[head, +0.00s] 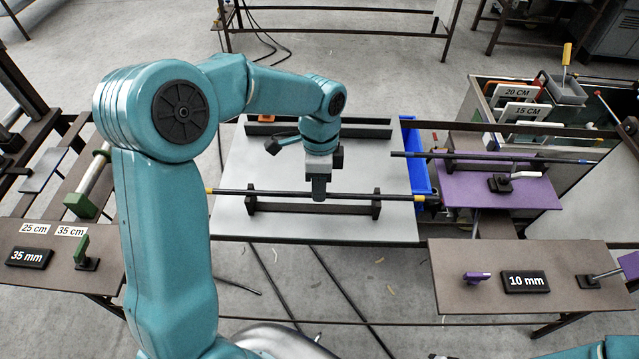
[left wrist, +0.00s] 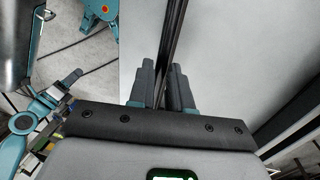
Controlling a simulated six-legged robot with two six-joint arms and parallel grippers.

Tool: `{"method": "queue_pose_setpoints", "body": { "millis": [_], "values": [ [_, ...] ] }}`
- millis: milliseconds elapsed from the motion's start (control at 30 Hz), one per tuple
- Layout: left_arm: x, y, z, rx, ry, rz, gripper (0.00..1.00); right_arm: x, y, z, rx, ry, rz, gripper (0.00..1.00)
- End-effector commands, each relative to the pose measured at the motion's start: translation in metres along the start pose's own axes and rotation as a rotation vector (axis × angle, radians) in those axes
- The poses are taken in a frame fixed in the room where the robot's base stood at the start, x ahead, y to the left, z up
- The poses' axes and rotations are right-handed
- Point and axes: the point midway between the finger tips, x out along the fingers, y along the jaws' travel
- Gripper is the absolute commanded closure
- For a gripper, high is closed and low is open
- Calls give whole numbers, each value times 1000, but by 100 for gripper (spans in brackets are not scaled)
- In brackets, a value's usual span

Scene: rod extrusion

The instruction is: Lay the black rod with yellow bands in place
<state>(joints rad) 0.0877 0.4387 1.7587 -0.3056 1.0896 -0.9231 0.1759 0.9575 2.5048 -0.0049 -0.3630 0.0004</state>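The black rod with yellow bands (head: 290,195) lies level across a dark two-post support (head: 310,208) on the white table, with a yellow band near each end. My left gripper (head: 318,192) points down onto the rod's middle, between the two posts. In the left wrist view the rod (left wrist: 174,40) runs between the fingers of my left gripper (left wrist: 161,88), which look closed on it. Whether the rod rests fully in the posts is hard to tell.
A similar black rod (head: 490,157) lies over a purple plate (head: 530,192) at the right. A second dark support (head: 365,131) stands at the table's back. A blue bin (head: 416,160) sits at the table's right edge. A "10 mm" sign (head: 526,282) stands on the front right bench.

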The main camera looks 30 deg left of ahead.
Motion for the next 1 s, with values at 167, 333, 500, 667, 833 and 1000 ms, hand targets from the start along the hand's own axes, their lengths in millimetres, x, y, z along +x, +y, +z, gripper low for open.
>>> {"method": "queue_pose_setpoints", "body": {
  "millis": [167, 333, 500, 667, 833, 1000],
  "values": [
    [0, 0, 0, 0, 0, 0, 57, 0, 0, 0, 0, 0, 0, 57],
    [0, 0, 0, 0, 0, 0, 57, 0, 0, 0, 0, 0, 0, 57],
    [-16, -1, -1, -1, 3, -5, 57, 2, 1, 0, 0, 0, 0, 57],
    [-53, -1, -1, 0, 4, -8, 57, 4, 2, 0, 0, 0, 0, 57],
    [-100, -1, -1, 0, 4, -6, 57, 4, 2, 0, 0, 0, 0, 57],
    [-138, 0, -1, 0, 3, -4, 57, 3, 1, 0, 0, 0, 0, 57]
  ]
}}
